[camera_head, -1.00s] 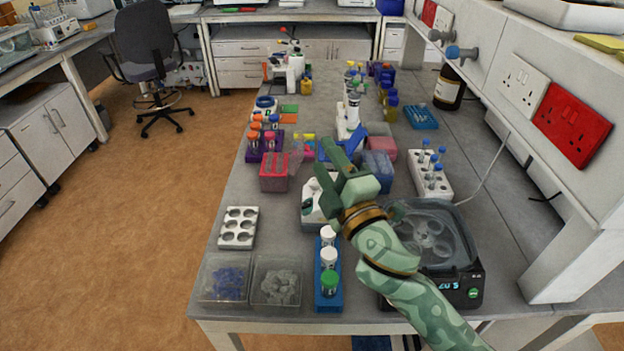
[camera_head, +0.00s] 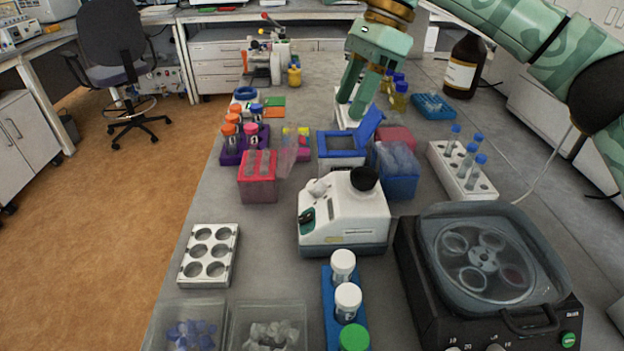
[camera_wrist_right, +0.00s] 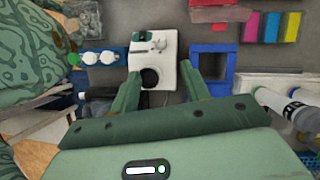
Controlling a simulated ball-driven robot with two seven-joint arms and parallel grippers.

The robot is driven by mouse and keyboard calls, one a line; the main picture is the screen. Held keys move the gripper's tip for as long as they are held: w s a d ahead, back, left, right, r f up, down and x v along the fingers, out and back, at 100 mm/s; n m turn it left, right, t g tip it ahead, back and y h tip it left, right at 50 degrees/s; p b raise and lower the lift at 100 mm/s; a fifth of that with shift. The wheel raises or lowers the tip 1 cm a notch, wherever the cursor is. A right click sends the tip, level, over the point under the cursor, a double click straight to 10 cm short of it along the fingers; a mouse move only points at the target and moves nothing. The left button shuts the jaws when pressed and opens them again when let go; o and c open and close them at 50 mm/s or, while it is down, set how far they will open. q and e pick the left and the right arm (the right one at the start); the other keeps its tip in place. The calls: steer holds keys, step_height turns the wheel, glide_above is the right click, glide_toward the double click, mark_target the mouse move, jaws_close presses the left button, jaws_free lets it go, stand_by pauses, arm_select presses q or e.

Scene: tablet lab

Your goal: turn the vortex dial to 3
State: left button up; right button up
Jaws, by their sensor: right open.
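The vortex mixer (camera_head: 345,222) is a squat white device with a grey base and a black cup (camera_head: 365,179) on top. It stands upright in the middle of the bench. A dark knob (camera_head: 307,220), apparently its dial, sits at its left front; its setting is too small to read. My right gripper (camera_head: 350,106) is open and empty, pointing down, above and behind the mixer, apart from it. In the right wrist view the mixer (camera_wrist_right: 155,50) shows beyond and between the open fingers (camera_wrist_right: 160,74). My left gripper is not in view.
A blue tube rack (camera_head: 329,300) stands in front of the mixer and a black centrifuge (camera_head: 417,285) to its right. A blue open box (camera_head: 341,163) and a red box (camera_head: 258,191) are behind it. A white well block (camera_head: 208,255) lies left, with bare bench between.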

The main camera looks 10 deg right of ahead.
mark_target(314, 182)
arm_select(q)
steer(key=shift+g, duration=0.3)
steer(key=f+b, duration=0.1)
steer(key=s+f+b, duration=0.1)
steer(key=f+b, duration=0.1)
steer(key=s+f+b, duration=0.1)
steer(key=b, duration=0.1)
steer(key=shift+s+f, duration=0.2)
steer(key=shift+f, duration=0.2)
arm_select(e)
steer(key=x, duration=1.6)
steer(key=shift+f, duration=0.1)
steer(key=c, duration=1)
